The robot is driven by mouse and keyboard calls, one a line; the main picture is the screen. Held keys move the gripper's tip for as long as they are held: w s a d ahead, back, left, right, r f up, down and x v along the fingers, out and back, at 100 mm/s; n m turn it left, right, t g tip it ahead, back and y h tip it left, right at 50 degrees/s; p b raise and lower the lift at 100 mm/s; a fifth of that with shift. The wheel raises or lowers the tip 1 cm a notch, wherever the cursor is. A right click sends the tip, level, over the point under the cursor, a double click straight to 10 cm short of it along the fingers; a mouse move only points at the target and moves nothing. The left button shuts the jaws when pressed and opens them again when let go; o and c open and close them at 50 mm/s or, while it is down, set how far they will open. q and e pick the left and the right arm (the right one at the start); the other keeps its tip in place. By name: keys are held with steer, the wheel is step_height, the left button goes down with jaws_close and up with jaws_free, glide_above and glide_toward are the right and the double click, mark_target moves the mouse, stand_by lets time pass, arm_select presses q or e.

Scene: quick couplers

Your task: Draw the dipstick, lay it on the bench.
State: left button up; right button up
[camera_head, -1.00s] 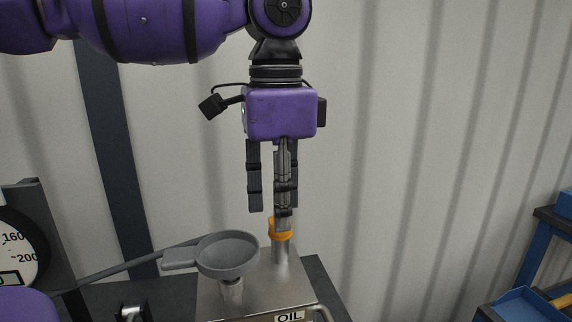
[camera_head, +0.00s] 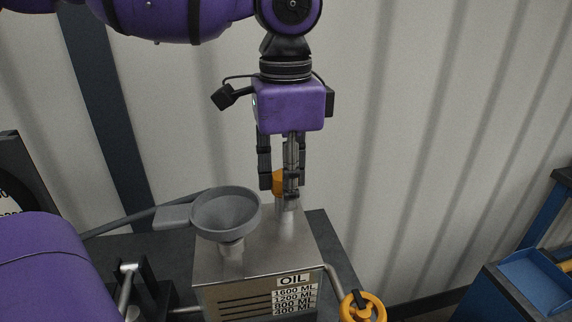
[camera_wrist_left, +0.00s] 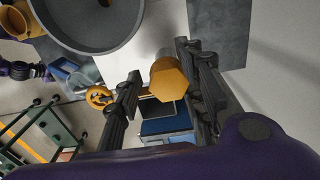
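The dipstick's orange handle (camera_head: 279,183) sits on top of the neck of a steel oil tank (camera_head: 215,265); the rest of the dipstick is hidden. My left gripper (camera_head: 279,188) points straight down over the handle, with its fingers at either side of it. In the left wrist view the handle shows as an orange hexagonal knob (camera_wrist_left: 168,80) between the two open fingers; whether either finger touches it I cannot tell. The dark bench top (camera_head: 328,240) shows around the tank. My right gripper is not in view.
A grey funnel (camera_head: 226,212) stands on the tank, left of the handle and close to my left gripper. A yellow handwheel (camera_head: 362,307) is at the tank's front right. Blue trays (camera_head: 540,275) stand at far right. A gauge is cut off at far left.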

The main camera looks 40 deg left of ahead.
arm_select(q)
steer(key=shift+f, duration=0.1)
jaws_close()
steer(key=c, duration=0.6)
jaws_free()
jaws_close()
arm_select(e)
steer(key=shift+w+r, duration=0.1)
arm_select(q)
steer(key=shift+r+p, duration=1.25)
steer(key=shift+r, duration=1.3)
steer(key=shift+r+p, duration=0.3)
steer(key=shift+r, duration=0.35)
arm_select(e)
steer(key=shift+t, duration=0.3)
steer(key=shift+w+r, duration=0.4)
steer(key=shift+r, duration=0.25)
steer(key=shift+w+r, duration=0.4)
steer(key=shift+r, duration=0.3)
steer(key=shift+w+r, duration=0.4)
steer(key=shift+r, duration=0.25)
